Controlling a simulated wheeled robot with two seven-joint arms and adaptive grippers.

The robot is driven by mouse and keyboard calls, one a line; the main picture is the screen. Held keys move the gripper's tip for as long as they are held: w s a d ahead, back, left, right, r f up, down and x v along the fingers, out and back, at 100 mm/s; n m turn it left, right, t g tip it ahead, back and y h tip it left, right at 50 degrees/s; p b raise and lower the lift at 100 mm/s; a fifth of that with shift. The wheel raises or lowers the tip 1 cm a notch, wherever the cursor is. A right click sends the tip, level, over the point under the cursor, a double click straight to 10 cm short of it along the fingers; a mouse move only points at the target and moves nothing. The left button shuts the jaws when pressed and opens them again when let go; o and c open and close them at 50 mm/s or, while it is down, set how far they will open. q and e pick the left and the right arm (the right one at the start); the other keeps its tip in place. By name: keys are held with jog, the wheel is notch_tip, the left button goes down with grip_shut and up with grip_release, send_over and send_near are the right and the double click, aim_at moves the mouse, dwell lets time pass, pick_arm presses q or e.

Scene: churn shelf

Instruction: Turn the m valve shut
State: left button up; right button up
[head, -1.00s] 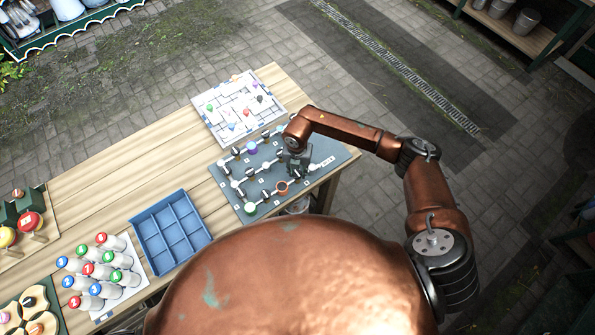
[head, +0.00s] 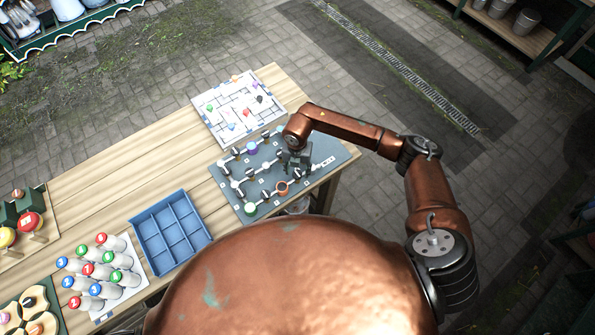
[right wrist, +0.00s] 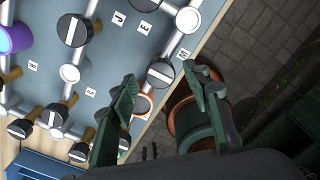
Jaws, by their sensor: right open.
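The valve board (head: 236,187) is a grey panel on the wooden table, with white pipes and several black round valve knobs with white bars. My right gripper (head: 296,169) is over its right part. In the right wrist view the gripper (right wrist: 163,76) is open. One black knob (right wrist: 160,73) shows between its fingertips; I cannot tell whether they touch it. Another black knob (right wrist: 75,30) and a white pipe joint (right wrist: 70,73) lie to the left. Small letter labels are on the board, but I cannot surely read which valve is m. My left gripper is out of view.
An orange ring (head: 282,188) is on the board near my gripper. A white maze board (head: 215,126) lies behind. A blue compartment tray (head: 172,232) and several capped bottles (head: 100,268) stand to the left. The table's right edge is close to my gripper.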

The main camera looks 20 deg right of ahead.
aim_at(297, 174)
notch_tip(297, 174, up, 11)
dwell(0.3)
jog(key=shift+f, duration=0.15)
dwell(0.3)
